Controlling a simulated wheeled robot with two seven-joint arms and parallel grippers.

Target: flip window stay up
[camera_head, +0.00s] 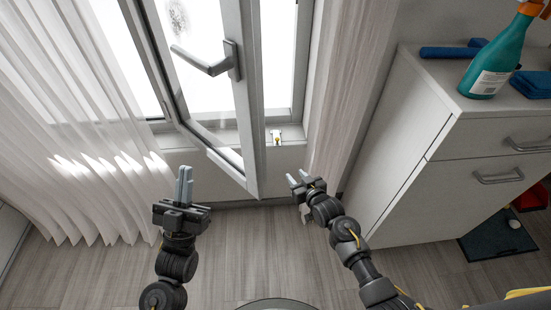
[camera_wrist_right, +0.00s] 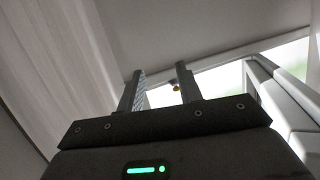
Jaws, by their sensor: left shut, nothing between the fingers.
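The window sash (camera_head: 250,110) is swung open into the room, with its grey handle (camera_head: 205,66) pointing left. A small white fitting with a yellow part, likely the window stay (camera_head: 277,137), sits on the sill just right of the sash. Its yellow-orange part (camera_wrist_right: 176,88) shows small between my right fingers in the right wrist view, some way beyond them. My right gripper (camera_head: 302,180) is open and empty, below and right of the fitting and apart from it. My left gripper (camera_head: 184,187) is shut and empty, left of the sash's lower corner. Whether the stay is up or down is too small to tell.
A sheer curtain (camera_head: 75,130) hangs at left and another curtain (camera_head: 345,90) right of the window. A pale cabinet (camera_head: 400,165) stands at right, with a teal spray bottle (camera_head: 497,62) and blue items on top. The wooden floor (camera_head: 110,270) is clear at lower left.

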